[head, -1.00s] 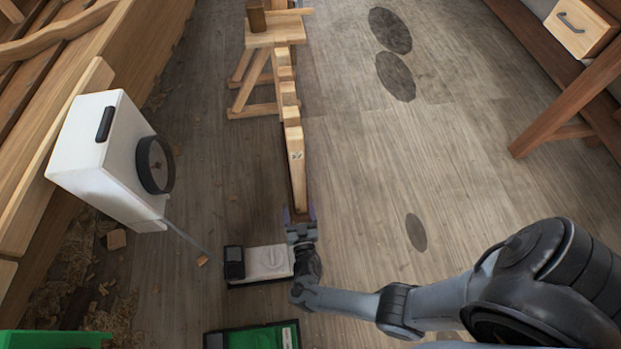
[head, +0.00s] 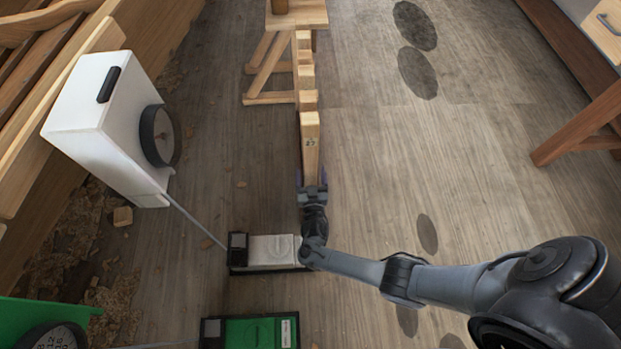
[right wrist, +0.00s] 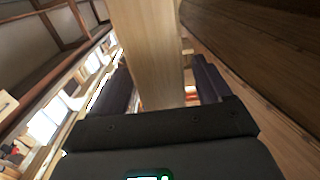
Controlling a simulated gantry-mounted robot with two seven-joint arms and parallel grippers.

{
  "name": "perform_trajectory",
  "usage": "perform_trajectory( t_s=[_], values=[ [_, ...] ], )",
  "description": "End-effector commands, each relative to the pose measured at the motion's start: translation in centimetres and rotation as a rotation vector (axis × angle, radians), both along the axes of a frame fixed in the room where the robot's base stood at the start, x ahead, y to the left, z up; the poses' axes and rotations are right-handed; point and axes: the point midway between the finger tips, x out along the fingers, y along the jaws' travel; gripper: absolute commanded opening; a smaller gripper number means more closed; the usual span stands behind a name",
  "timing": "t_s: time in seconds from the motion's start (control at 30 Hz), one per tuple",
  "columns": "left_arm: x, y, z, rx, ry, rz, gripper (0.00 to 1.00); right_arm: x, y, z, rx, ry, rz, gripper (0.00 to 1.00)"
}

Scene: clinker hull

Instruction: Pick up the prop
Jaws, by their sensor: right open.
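My right gripper (head: 312,188) is at the near side of this post in the head view. In the right wrist view the post (right wrist: 150,60) stands between the two open fingers (right wrist: 165,85), with a gap showing beside the right finger. The fingertips are partly hidden in the head view. My left gripper is not in view.
A wooden trestle (head: 297,18) stands behind the row. A white box with a dial (head: 105,120) is at left, a white-and-black case (head: 270,251) and a green case (head: 250,332) lie nearby. The planked hull (head: 60,110) borders the left. Floor at right is mostly open.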

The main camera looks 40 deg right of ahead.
Motion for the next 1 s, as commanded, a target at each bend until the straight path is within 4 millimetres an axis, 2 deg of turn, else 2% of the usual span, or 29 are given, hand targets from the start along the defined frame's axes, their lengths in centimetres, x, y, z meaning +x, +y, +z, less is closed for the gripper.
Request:
perform_trajectory(
  t_s=[0.1,0.37,0.87,1.0],
  values=[
    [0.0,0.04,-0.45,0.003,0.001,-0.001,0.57,0.67,-0.54,-0.07,-0.001,0.001,-0.001,0.78],
    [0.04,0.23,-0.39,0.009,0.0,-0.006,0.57,0.78,-0.6,0.01,0.001,0.001,0.0,0.78],
    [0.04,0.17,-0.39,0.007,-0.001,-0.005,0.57,0.78,-0.6,0.03,0.001,0.001,-0.001,0.03],
    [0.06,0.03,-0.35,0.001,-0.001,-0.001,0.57,0.88,-0.61,0.22,0.0,-0.004,-0.001,0.0]
  ],
)
